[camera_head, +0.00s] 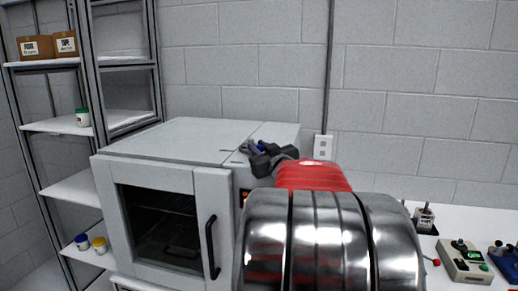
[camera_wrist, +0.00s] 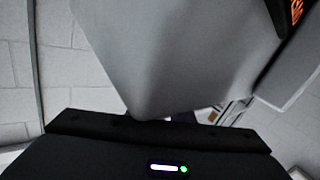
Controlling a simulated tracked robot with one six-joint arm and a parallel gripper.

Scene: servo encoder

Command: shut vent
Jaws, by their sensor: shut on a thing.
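A light grey oven (camera_head: 150,170) with a dark glass door stands at the left-centre in the head view, its door closed. My gripper (camera_head: 252,148) is at the right part of the oven's top, and my arm's red band and metal links hide much of the oven's right front. The gripper is shut on a small part there, seemingly the vent, but the jaws hide it and its position cannot be told. In the wrist view the grey oven casing (camera_wrist: 170,50) fills the middle above my dark gripper body, and the fingertips are not clear.
A metal shelf rack (camera_head: 75,125) with boxes and small jars stands at the left. A white bench (camera_head: 400,240) at the right holds a control box (camera_head: 464,262) with a joystick and a blue device (camera_head: 504,262). A wall socket (camera_head: 323,146) is behind my arm.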

